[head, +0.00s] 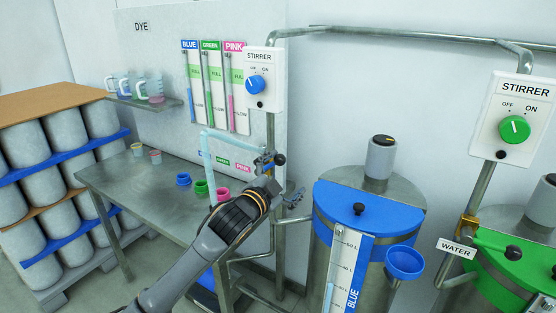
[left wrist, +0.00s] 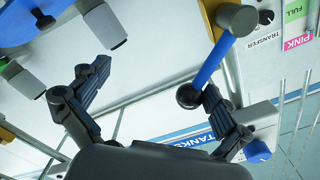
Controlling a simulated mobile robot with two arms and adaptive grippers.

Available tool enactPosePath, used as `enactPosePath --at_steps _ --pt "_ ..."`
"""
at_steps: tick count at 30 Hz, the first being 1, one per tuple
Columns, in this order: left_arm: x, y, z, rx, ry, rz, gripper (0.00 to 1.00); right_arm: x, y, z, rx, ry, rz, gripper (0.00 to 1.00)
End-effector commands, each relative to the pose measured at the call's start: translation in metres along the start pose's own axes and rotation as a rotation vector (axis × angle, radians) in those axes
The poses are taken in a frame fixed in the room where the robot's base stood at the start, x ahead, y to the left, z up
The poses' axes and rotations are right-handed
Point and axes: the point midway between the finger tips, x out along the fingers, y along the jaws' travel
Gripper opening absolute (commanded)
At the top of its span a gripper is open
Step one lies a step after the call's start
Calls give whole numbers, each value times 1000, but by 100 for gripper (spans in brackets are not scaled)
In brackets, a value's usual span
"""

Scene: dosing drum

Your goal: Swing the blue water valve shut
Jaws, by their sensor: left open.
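The blue valve lever (left wrist: 212,60) shows in the left wrist view, running down from a valve body at the top to a black ball knob (left wrist: 188,96). My left gripper (left wrist: 150,82) is open and empty. The lever's knob end is close to the inner side of its right finger; I cannot tell whether they touch. In the head view my left gripper (head: 281,182) is at the upright pipe under the blue stirrer box, just below a black knob (head: 279,159). The arm and gripper hide much of the valve there. My right gripper is not in view.
A steel table (head: 125,185) with small blue, green and pink cups stands left of the arm. A drum with a blue lid (head: 345,200) and blue funnel (head: 405,262) stands to the right. A green-lidded drum (head: 500,255) and WATER sign (head: 457,249) are further right.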

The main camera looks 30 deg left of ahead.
Motion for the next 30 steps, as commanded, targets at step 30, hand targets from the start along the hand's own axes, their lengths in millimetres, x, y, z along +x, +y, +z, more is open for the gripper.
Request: enactPosePath --at_steps 30 --pt "0 33 25 -1 -3 1 100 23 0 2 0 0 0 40"
